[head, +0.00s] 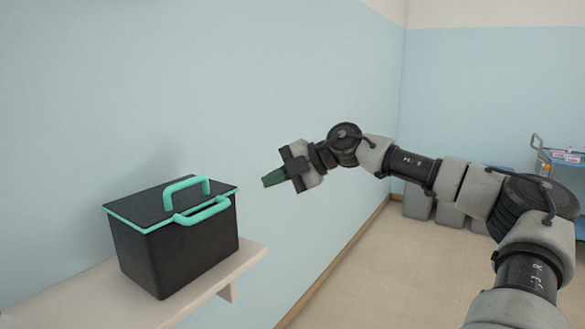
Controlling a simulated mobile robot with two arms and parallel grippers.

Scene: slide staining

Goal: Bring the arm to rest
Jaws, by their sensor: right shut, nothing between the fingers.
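My right arm reaches in from the right side of the head view. My right gripper (273,178) points left, shut and empty, in the air to the right of a black box and a little above it. It is apart from the box. The black box (190,255) has a black lid with a teal rim and teal handles (203,211), and it stands on a pale wall shelf (120,300). The lid lies on the box. My left gripper is not in view.
A light blue wall (250,80) runs behind the shelf and gripper. Grey bins (418,203) stand on the tiled floor at the back right, beside a blue cart (571,178) at the right edge. The floor (370,265) below the arm is clear.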

